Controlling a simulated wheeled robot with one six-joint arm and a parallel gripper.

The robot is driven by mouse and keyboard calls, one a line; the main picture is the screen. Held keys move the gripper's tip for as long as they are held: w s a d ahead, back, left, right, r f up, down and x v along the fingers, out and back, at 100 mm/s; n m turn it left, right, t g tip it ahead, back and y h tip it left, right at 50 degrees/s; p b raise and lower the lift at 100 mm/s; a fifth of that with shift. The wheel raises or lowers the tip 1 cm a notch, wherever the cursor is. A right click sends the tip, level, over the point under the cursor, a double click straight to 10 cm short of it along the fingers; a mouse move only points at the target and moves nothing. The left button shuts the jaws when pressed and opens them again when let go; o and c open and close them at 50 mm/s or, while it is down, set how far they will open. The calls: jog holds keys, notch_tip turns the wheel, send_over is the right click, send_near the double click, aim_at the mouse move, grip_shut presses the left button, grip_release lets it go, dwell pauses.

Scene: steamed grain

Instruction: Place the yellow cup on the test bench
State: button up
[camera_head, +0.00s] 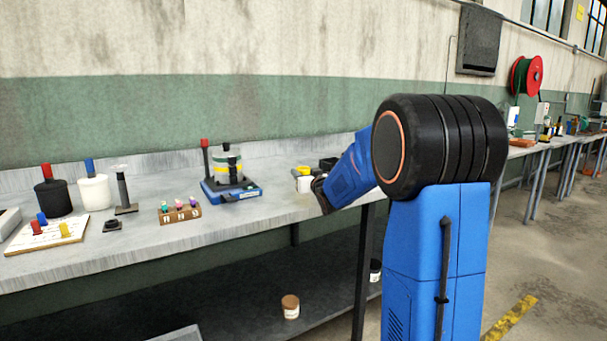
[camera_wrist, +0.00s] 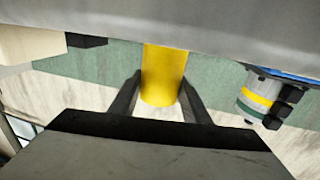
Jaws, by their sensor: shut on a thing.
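The yellow cup (camera_wrist: 164,72) is in the middle of the wrist view, between the two dark fingers of my gripper (camera_wrist: 158,98). The fingers are shut on its sides. The wrist picture is upside down, with the grey test bench (camera_wrist: 200,25) along the top, where the cup's end meets the bench's edge in the picture; I cannot tell whether they touch. In the head view a small yellow patch (camera_head: 303,170), probably the cup, shows over the test bench (camera_head: 240,218) beside my arm. My arm hides most of the gripper there.
A device with a blue base (camera_head: 232,190) stands left of my gripper. A white container (camera_head: 304,184) is close by the yellow patch. A block with coloured pegs (camera_head: 179,212) and black and white jars (camera_head: 95,192) are further left. Bare bench lies in front of the device.

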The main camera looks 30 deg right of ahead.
jog(key=o, duration=1.1)
jog(key=shift+s, duration=0.15)
jog(key=s, duration=0.4)
jog(key=s+a, duration=0.1)
jog(key=s, duration=0.6)
jog(key=shift+s+a, duration=0.3)
jog(key=shift+a, duration=0.05)
jog(key=shift+s+a, duration=0.25)
jog(key=shift+s, duration=0.05)
jog(key=s+a+f+g+y, duration=0.1)
jog(key=s+a+f+g, duration=0.3)
jog(key=s, duration=0.9)
jog(key=s+a+f+n+g, duration=0.1)
jog(key=s+a+f+g, duration=0.3)
jog(key=s, duration=0.9)
jog(key=s+a+f+g+y, duration=0.1)
jog(key=s+a+f+g, duration=0.4)
jog(key=s+a+f, duration=0.4)
jog(key=shift+s+a+n+y, duration=0.1)
jog(key=shift+s+a, duration=0.4)
jog(key=shift+s, duration=0.35)
jog(key=shift+s+a+n+y, duration=0.1)
jog(key=shift+s+a, duration=0.4)
jog(key=shift+s, duration=0.35)
jog(key=shift+s+a+n+y, duration=0.1)
jog(key=shift+s+a, duration=0.4)
jog(key=shift+s, duration=0.35)
